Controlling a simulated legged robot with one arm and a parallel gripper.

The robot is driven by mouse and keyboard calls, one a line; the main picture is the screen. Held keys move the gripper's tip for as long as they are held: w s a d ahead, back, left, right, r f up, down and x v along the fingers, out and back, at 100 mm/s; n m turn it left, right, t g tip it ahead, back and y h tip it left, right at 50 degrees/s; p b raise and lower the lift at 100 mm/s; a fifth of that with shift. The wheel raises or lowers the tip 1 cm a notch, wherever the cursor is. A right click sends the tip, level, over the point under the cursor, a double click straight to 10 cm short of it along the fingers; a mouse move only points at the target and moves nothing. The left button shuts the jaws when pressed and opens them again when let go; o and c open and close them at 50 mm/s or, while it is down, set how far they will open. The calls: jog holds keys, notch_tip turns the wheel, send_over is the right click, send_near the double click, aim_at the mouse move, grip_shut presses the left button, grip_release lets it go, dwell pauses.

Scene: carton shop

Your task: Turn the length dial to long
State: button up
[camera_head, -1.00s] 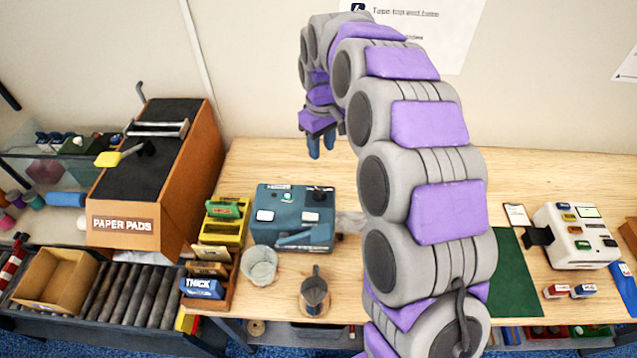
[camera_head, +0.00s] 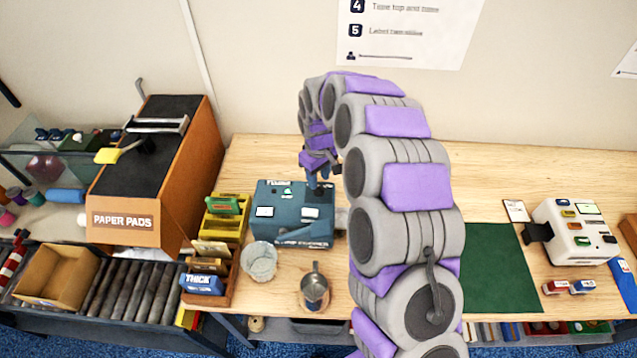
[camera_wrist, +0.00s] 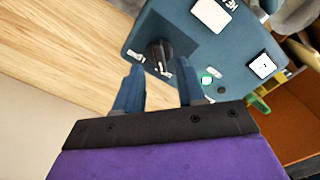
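A teal machine (camera_head: 290,228) sits on the wooden table, left of my arm. I cannot read those marks or tell the dial's setting. My gripper (camera_wrist: 160,66) is open and empty, its two blue fingers apart. The fingertips lie close to the dial, one to each side of it in the picture. In the head view my gripper (camera_head: 318,180) hangs over the machine's back right corner and covers the dial.
A clear cup (camera_head: 259,262) and a metal pitcher (camera_head: 314,290) stand before the machine. A yellow holder (camera_head: 226,220) and a wooden rack with a THICK block (camera_head: 203,284) are at its left. A green mat (camera_head: 500,270) and a white device (camera_head: 572,236) lie right.

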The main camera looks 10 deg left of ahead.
aim_at(319, 186)
jog(key=shift+f, duration=1.7)
jog(key=shift+c, duration=0.4)
grip_shut()
